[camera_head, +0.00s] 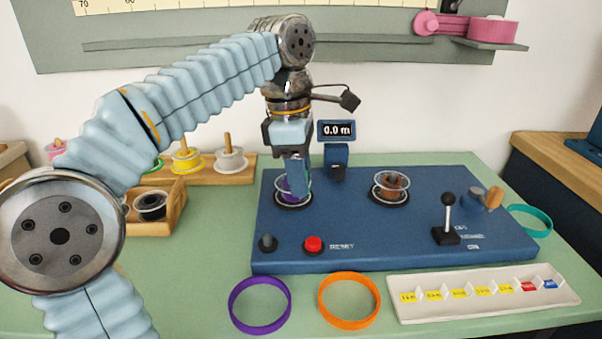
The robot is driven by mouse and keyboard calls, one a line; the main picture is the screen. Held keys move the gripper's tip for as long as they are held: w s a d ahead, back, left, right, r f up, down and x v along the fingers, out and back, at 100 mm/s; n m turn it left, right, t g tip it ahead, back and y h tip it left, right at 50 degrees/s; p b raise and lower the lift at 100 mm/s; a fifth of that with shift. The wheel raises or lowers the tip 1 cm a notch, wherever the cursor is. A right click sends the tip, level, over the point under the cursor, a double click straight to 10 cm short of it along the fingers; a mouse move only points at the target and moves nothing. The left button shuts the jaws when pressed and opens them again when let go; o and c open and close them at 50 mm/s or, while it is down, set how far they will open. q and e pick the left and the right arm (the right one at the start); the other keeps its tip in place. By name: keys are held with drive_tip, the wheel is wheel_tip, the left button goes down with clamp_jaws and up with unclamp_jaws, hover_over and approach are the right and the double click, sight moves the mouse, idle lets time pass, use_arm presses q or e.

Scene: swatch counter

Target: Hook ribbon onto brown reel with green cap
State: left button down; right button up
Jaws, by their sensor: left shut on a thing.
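My left gripper (297,178) points down over the left round holder (293,203) of the blue machine. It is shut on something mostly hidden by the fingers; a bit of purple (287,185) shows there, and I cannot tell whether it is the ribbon. A brown reel (392,183) sits in the right round holder, to the right of the gripper and apart from it. I cannot make out a green cap on it. My right gripper is not in view.
The blue machine (350,225) has a red button (313,244), a black lever (447,215) and a display (337,130) reading 0.0 m. Purple (232,306), orange (321,301) and teal rings (530,233) lie around it. A white tray (480,312) is front right. Spools (187,160) stand back left.

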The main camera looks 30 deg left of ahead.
use_arm(q)
drive_tip(key=shift+a+r+p, duration=0.25)
drive_tip(key=shift+r+p, duration=0.4)
drive_tip(key=shift+r, duration=0.1)
drive_tip(key=shift+a+r+p, duration=0.25)
drive_tip(key=shift+r+p, duration=0.35)
drive_tip(key=shift+r, duration=0.15)
drive_tip(key=shift+w+d+r+b, duration=0.1)
drive_tip(key=shift+r+b, duration=0.05)
drive_tip(key=shift+b, duration=0.15)
drive_tip(key=shift+d+r, duration=0.1)
drive_tip(key=shift+r, duration=0.75)
